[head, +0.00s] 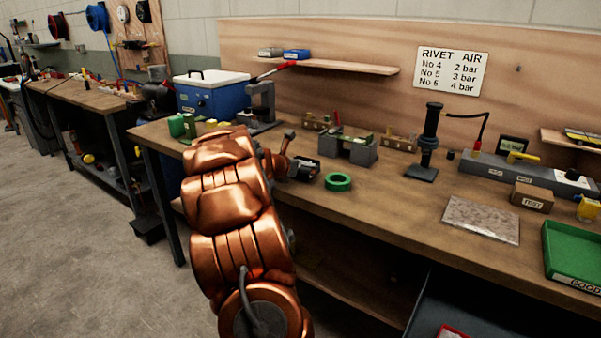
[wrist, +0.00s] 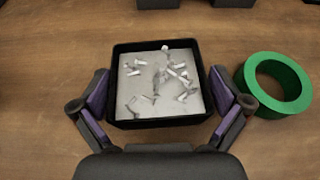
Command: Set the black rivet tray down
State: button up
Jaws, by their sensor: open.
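The black rivet tray (wrist: 119,103) sits on the wooden bench top in the wrist view, with several silvery rivets lying on its pale floor. My gripper (wrist: 160,92) is open, with one purple-padded finger at each side of the tray. The fingers look close to the tray's side walls; I cannot tell whether they touch. In the head view my copper-coloured arm reaches over the bench, and the dark tray (head: 308,170) is small and partly hidden at its end.
A green tape ring (wrist: 275,85) lies just right of the tray. Grey fixture blocks (head: 348,148) stand behind. A black post stand (head: 428,145), a speckled plate (head: 481,219) and a green tray (head: 575,255) are further right. Bare bench lies between the ring and plate.

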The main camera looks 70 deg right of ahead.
jog(key=shift+c, duration=0.4)
jog(key=c, duration=1)
jog(key=shift+r+p, duration=0.5)
jog(key=shift+r, duration=1.5)
jog(key=shift+s+a+f, duration=0.1)
jog(key=shift+s+a, duration=0.1)
jog(key=shift+a, duration=0.3)
jog(key=shift+s+a, duration=0.2)
jog(key=shift+a, duration=0.25)
jog(key=s+a, duration=0.2)
jog(key=a, duration=0.4)
jog(key=s+a+r+b, duration=0.1)
jog(key=s+a, duration=0.2)
jog(key=a, duration=0.3)
jog(key=shift+s+a+r, duration=0.2)
jog(key=shift+s+a, duration=0.05)
jog(key=shift+a, duration=0.1)
